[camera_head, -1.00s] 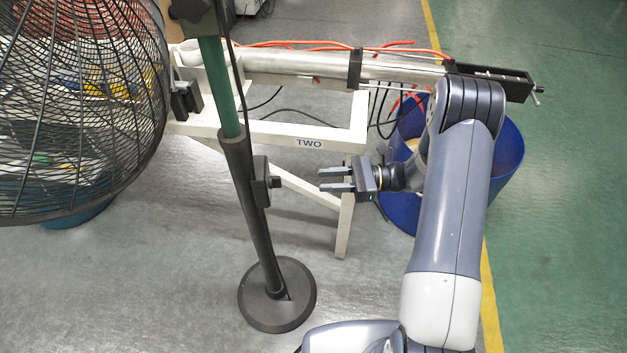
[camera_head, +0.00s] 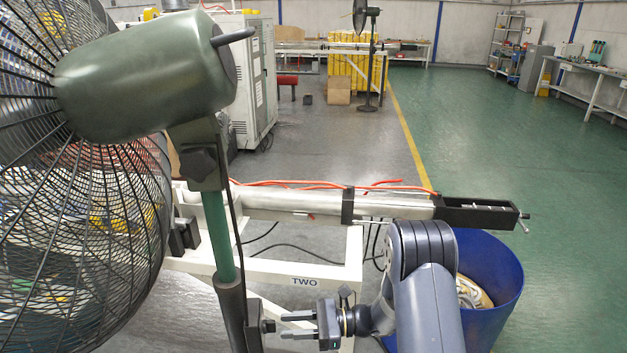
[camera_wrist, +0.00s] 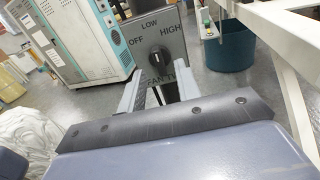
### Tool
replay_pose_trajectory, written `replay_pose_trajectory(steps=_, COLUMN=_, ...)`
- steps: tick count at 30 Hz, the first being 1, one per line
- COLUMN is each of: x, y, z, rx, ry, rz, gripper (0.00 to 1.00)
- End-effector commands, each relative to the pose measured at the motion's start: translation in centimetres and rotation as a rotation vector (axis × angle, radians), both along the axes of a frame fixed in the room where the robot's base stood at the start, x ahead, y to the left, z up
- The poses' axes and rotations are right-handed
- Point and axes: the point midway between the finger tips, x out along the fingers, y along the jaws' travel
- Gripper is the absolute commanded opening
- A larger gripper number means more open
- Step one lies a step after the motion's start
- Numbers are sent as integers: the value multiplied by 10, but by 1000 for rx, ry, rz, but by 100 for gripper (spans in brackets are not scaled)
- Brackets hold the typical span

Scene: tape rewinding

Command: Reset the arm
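My gripper (camera_head: 283,325) is open and empty, with its two fingers pointing left at the fan's switch box (camera_head: 254,325). A small gap shows between the fingertips and the knob (camera_head: 269,326) on the box. In the wrist view, the grey switch panel (camera_wrist: 147,33) reads OFF, LOW and HIGH, with part of a lower label hidden. Its black knob (camera_wrist: 158,57) points up and left, between OFF and LOW as seen. My two fingers stand apart on either side below the knob, partly hidden by the gripper body.
The large pedestal fan (camera_head: 145,85) fills the left. A white stand (camera_head: 285,268) marked TWO carries a metal tube behind my gripper. A blue bin (camera_head: 500,300) stands behind my arm at the right. Open green floor lies further right.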

Motion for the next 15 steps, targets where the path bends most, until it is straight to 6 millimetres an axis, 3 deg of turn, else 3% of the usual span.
replay_pose_trajectory(steps=6, x=-3, y=27, z=0, rx=0, ry=-2, rz=2, gripper=32)
replay_pose_trajectory(steps=15, x=-2, y=25, z=0, rx=3, ry=-45, rz=0, gripper=32)
